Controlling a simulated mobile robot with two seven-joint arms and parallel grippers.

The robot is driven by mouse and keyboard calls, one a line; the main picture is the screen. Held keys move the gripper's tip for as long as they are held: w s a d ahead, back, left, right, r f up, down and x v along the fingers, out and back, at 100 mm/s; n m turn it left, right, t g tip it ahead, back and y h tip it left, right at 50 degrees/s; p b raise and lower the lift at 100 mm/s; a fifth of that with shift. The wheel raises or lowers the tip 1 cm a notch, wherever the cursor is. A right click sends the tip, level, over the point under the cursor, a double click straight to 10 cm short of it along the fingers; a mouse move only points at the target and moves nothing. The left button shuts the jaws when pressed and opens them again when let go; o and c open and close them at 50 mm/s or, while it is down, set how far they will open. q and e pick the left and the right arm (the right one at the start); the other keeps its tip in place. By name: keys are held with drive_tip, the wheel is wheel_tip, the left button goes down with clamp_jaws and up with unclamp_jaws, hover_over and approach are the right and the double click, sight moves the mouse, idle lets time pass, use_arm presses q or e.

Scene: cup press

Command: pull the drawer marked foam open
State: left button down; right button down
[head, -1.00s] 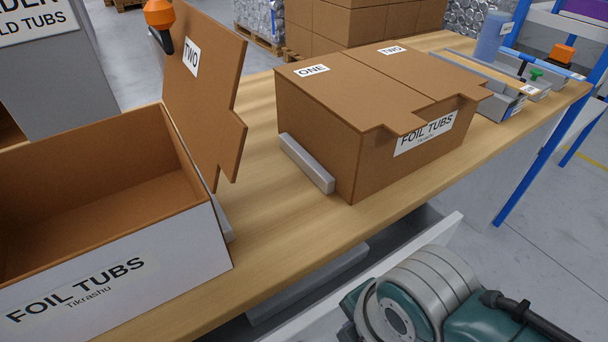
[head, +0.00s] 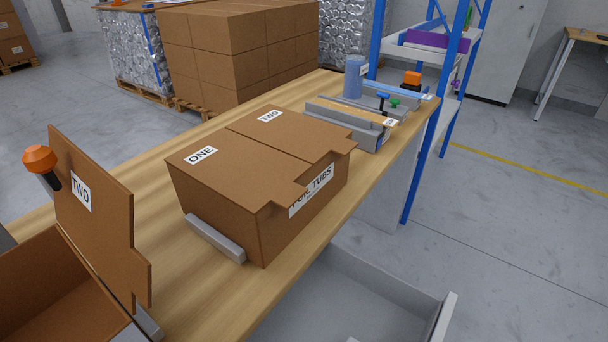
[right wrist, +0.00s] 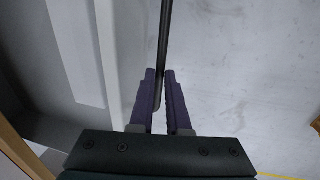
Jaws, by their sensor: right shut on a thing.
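A grey drawer (head: 370,300) stands pulled out below the front edge of the table in the head view, with its inside showing from above. Its pale front panel (head: 445,318) is at the lower right, partly cut off by the frame. Its marking does not show. In the right wrist view my right gripper (right wrist: 161,76) is shut on a dark bar handle (right wrist: 165,35), with a purple finger on each side. The pale top edge of the drawer front (right wrist: 112,60) runs just left of the handle. My left gripper is not in view.
A closed brown carton (head: 250,170) stands on the wooden table (head: 200,275) above the drawer. An open carton (head: 45,290) is at the lower left. A blue rack post (head: 428,150) stands at the table's right end. The grey floor (head: 520,240) right of the drawer is clear.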

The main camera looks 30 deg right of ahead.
drive_tip(key=shift+s+d+f, duration=0.1)
drive_tip(key=shift+s+d, duration=0.05)
drive_tip(key=shift+s, duration=0.1)
drive_tip(key=c, duration=0.9)
unclamp_jaws()
drive_tip(key=r+p, duration=0.1)
drive_tip(key=r, duration=0.2)
drive_tip(key=s+r+p, duration=0.1)
drive_tip(key=r+p, duration=0.1)
drive_tip(key=r, duration=0.1)
drive_tip(key=r+p, duration=0.2)
drive_tip(key=r, duration=0.2)
drive_tip(key=shift+s+d, duration=0.25)
drive_tip(key=shift+s, duration=0.15)
drive_tip(key=shift+f, duration=0.1)
